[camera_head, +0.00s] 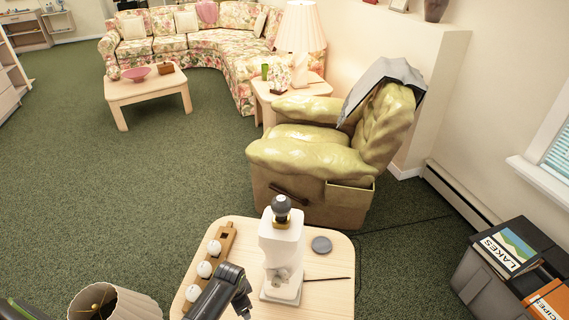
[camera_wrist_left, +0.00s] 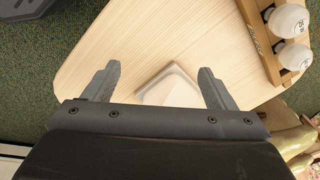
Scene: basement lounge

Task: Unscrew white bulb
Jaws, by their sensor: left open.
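A white lamp base (camera_head: 281,255) stands upright on the small light wood table (camera_head: 318,285). A dark grey bulb (camera_head: 281,206) sits in its brass-coloured socket on top; it does not look white. A wooden rack (camera_head: 227,238) left of the lamp holds white bulbs (camera_head: 214,247), and its far slot looks empty. The rack also shows in the left wrist view (camera_wrist_left: 262,45) with two white bulbs (camera_wrist_left: 290,20). My left gripper (camera_head: 241,300) is low, between rack and lamp. In the left wrist view its fingers (camera_wrist_left: 158,88) are open and apart, with a pale lamp-base corner (camera_wrist_left: 172,88) showing between them.
A grey disc (camera_head: 321,245) and a thin dark stick (camera_head: 330,279) lie right of the lamp. A lampshade (camera_head: 125,305) is at lower left. A green armchair (camera_head: 310,155) stands behind the table. A dark crate with books (camera_head: 485,275) is at right. Open carpet lies left.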

